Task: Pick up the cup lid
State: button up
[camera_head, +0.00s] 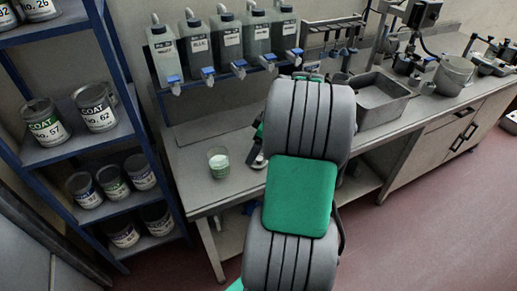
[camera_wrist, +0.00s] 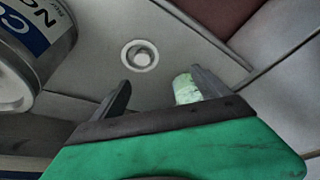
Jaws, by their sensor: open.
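The cup lid (camera_wrist: 140,55) is a small round, pale disc with a raised knob, lying flat on the grey worktop in the wrist view. My gripper (camera_wrist: 159,77) is open and empty, with its two dark fingers apart. The lid appears just beyond the fingertips, between their directions, and is not touched. A pale green cup (camera_wrist: 185,89) stands close to the right finger, which partly covers it. In the head view the clear cup with pale green contents (camera_head: 218,163) stands on the bench left of my arm. My arm hides most of the gripper there.
A large labelled can (camera_wrist: 38,40) is at the left of the wrist view. In the head view, dispenser bottles (camera_head: 196,50) line the wall behind the worktop (camera_head: 196,187). A metal basin (camera_head: 380,100) stands right of my arm. A shelf of paint cans (camera_head: 100,108) is at left.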

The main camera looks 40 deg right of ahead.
aim_at(258, 159)
jog(key=shift+o, duration=0.4)
jog(key=shift+n+t, duration=0.3)
jog(key=shift+n, duration=0.1)
jog(key=d, duration=0.1)
jog(key=s+d, duration=0.1)
jog(key=d, duration=0.3)
jog(key=shift+s+f, duration=0.35)
jog(key=x, duration=0.2)
jog(key=p+x, duration=0.1)
jog(key=x, duration=0.1)
jog(key=p+x, duration=0.1)
jog(key=x, duration=0.1)
jog(key=shift+w+a+f, duration=0.15)
jog(key=shift+w+a, duration=0.15)
jog(key=shift+a, duration=0.15)
jog(key=shift+w+f, duration=0.15)
jog(key=shift+f, duration=0.3)
jog(key=shift+c, duration=0.4)
jog(key=c, duration=1.3)
jog(key=shift+r, duration=0.1)
